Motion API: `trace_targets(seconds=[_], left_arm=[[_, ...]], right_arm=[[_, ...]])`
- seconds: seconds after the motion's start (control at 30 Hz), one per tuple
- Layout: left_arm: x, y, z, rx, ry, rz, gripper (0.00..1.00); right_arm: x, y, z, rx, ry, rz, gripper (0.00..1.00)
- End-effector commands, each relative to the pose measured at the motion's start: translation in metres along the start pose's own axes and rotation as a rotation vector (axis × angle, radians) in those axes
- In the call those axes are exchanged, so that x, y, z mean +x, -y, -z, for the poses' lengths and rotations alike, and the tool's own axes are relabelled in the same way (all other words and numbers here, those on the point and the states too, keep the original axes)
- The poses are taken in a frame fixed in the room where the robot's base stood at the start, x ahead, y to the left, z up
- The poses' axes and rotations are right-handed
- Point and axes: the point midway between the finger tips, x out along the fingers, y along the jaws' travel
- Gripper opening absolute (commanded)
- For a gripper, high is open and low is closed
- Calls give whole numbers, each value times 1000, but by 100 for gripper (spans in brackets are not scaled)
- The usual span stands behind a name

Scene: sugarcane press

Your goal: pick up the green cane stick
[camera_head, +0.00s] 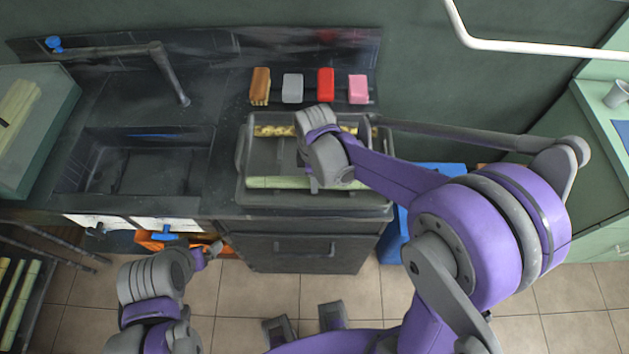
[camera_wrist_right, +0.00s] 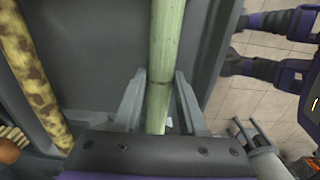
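The green cane stick (camera_head: 275,182) lies along the near side of a grey tray (camera_head: 247,150) on the counter. In the right wrist view the green cane stick (camera_wrist_right: 160,60) runs between the two grey fingers of my right gripper (camera_wrist_right: 160,100). The fingers look open, one on each side of the stick, with narrow gaps. In the head view my right gripper (camera_head: 318,183) is over the tray and its arm hides part of the stick. My left gripper (camera_head: 208,250) is in front of the counter, low and away from the tray; its finger opening is unclear.
A spotted yellow-brown cane (camera_wrist_right: 32,80) lies along the tray's far side. A sink (camera_head: 150,170) is left of the tray. Brown, grey, red and pink blocks (camera_head: 325,85) stand behind it. A blue bin (camera_head: 393,240) is below right.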

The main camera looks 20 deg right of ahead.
Motion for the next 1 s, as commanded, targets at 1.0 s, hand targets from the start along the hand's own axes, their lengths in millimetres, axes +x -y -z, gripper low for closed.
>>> trace_targets(seconds=[1.0], left_arm=[[-6, 0, 5, 0, -4, 0, 97]], right_arm=[[-59, 0, 0, 0, 0, -1, 0]])
